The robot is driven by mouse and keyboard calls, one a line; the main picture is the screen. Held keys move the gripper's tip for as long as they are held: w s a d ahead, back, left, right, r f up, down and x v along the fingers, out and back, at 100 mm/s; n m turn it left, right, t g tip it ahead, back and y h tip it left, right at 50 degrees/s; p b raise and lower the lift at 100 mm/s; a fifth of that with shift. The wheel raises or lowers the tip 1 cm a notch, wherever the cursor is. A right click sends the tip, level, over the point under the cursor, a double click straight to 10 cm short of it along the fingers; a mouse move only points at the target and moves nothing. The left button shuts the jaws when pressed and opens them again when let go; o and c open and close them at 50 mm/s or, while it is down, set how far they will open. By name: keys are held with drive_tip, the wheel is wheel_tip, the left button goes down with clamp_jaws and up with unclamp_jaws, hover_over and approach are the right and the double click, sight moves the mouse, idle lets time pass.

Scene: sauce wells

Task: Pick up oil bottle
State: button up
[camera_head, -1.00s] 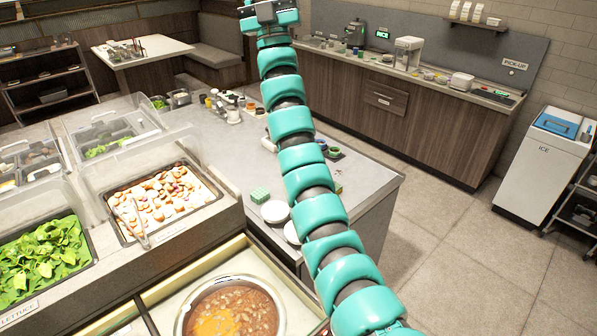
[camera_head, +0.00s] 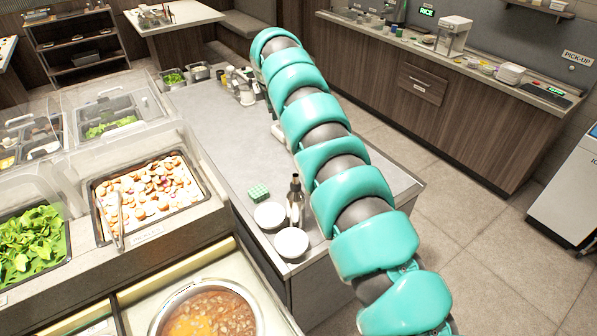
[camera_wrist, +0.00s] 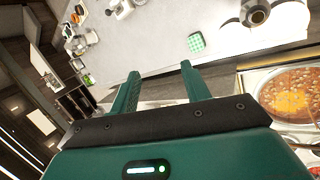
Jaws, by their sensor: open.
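A dark bottle with a narrow neck (camera_head: 296,203), which looks like the oil bottle, stands upright on the grey counter (camera_head: 215,130) between two white plates. In the wrist view a dark round top (camera_wrist: 256,12) at the upper right looks like the same bottle seen from above. My gripper (camera_wrist: 160,70) is open and empty, with both green fingers apart above the counter. The bottle is to the right of and beyond the fingers in that view, not between them. In the head view my gripper is hidden behind my teal arm.
White plates (camera_head: 269,215) (camera_head: 291,243) and a green-and-white block (camera_head: 259,192) sit close to the bottle. A soup pot (camera_head: 207,312) and a tray of sliced food (camera_head: 150,190) lie to the left. Small bottles (camera_head: 240,88) cluster at the counter's far end. Mid-counter is largely clear.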

sight(296, 177)
drive_tip(key=s+d+f+n+g+h, duration=0.1)
drive_tip(key=s+d+f+n+g, duration=0.1)
drive_tip(key=s, duration=0.3)
drive_tip(key=s+d+f+n+g+h, duration=0.1)
drive_tip(key=s+d+f+n+g, duration=0.1)
drive_tip(key=s+f+g, duration=0.15)
drive_tip(key=shift+n+t, duration=0.3)
drive_tip(key=shift+t, duration=0.05)
drive_tip(key=f+b, duration=0.2)
drive_tip(key=f, duration=0.1)
drive_tip(key=d+f+b, duration=0.1)
drive_tip(key=f+b, duration=0.1)
drive_tip(key=f, duration=0.2)
drive_tip(key=f+b, duration=0.2)
drive_tip(key=f, duration=0.2)
drive_tip(key=shift+w+d+f, duration=0.15)
drive_tip(key=shift+w+f, duration=0.05)
drive_tip(key=shift+f, duration=0.05)
drive_tip(key=shift+d+f+p, duration=0.25)
drive_tip(key=shift+f+p, duration=0.2)
drive_tip(key=shift+f, duration=0.25)
drive_tip(key=shift+d+f+p, duration=0.2)
drive_tip(key=shift+f+p, duration=0.2)
drive_tip(key=shift+f, duration=0.6)
drive_tip(key=shift+w+d+f+p, duration=0.1)
drive_tip(key=shift+f+p, duration=0.2)
drive_tip(key=shift+f, duration=0.15)
drive_tip(key=shift+w+d+f+p, duration=0.1)
drive_tip(key=shift+f+p, duration=0.2)
drive_tip(key=shift+f, duration=0.15)
